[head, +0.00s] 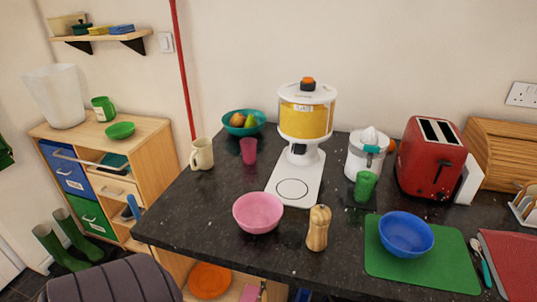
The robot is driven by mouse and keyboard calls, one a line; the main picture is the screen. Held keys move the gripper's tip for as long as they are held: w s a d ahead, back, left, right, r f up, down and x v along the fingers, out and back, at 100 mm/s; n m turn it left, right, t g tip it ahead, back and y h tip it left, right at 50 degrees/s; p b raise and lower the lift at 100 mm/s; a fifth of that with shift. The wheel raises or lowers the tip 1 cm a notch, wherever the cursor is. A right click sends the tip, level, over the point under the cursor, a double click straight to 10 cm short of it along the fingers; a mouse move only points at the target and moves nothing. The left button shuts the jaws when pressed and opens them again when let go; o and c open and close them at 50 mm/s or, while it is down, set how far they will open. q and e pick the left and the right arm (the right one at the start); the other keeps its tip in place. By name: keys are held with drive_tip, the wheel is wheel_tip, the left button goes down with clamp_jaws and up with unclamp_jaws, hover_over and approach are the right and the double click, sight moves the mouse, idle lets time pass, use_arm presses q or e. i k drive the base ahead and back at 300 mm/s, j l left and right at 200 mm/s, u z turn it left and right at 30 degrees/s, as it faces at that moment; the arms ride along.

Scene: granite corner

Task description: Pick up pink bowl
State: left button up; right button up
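The pink bowl (258,213) stands upright and looks empty on the dark speckled counter (190,220), near its front edge. It is in front of the white base of a dispenser (305,125) and left of a wooden pepper mill (318,228). Nothing covers the bowl. Neither of my grippers shows in the head view.
A beige mug (202,154), a pink cup (249,151) and a teal fruit bowl (244,122) stand behind the pink bowl. A blue bowl (406,233) sits on a green mat (385,268) to the right. A chair back (110,280) stands before the counter's left front.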

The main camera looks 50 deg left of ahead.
sight(257, 213)
drive_tip(key=u, duration=1.6)
drive_tip(key=i+l+u, duration=0.15)
drive_tip(key=i, duration=0.15)
